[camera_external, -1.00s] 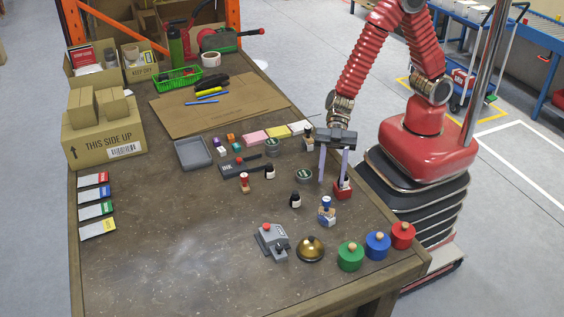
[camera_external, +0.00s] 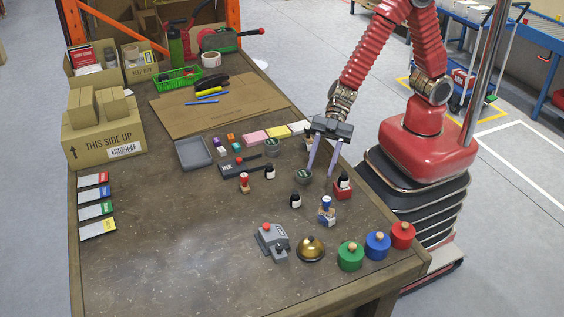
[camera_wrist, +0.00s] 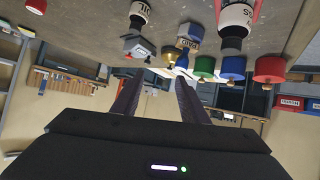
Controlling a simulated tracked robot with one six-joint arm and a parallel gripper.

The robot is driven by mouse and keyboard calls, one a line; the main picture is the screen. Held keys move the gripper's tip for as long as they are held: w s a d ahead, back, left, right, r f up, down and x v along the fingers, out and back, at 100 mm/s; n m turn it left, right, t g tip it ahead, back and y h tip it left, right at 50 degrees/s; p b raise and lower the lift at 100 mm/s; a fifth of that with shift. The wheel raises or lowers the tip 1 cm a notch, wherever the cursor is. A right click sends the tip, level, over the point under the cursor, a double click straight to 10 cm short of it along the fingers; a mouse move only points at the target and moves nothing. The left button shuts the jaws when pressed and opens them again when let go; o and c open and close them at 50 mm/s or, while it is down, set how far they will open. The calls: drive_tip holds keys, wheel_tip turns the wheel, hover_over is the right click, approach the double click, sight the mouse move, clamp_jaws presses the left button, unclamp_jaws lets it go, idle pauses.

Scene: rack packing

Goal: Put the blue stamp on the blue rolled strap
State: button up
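The blue stamp (camera_external: 327,207) has a blue knob and stands upright on the right part of the table; in the wrist view its blue knob hangs upside down (camera_wrist: 182,60). The blue round piece with a tan knob (camera_external: 378,245), which seems to be the blue rolled strap, stands near the front right edge, between a green and a red one; it also shows in the wrist view (camera_wrist: 233,68). My gripper (camera_external: 319,174) is open and empty, above the table behind the stamp; its fingers are apart in the wrist view (camera_wrist: 157,82).
A brass bell (camera_external: 311,249) and a grey device (camera_external: 272,241) stand in front of the stamp. The table's front left is clear.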

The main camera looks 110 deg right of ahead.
drive_tip(key=s+d+r+m+t+h, duration=0.1)
drive_tip(key=s+d+r+m+h, duration=0.2)
drive_tip(key=d+r+h, duration=0.35)
drive_tip(key=s+d+r+m+t+h, duration=0.1)
drive_tip(key=s+d+r+m+h, duration=0.2)
drive_tip(key=d+r, duration=0.55)
drive_tip(key=s+m+g+y, duration=0.1)
drive_tip(key=s+m+g, duration=0.3)
drive_tip(key=s, duration=1.6)
drive_tip(key=shift+s+a+r+g, duration=0.2)
drive_tip(key=shift+r+g, duration=0.2)
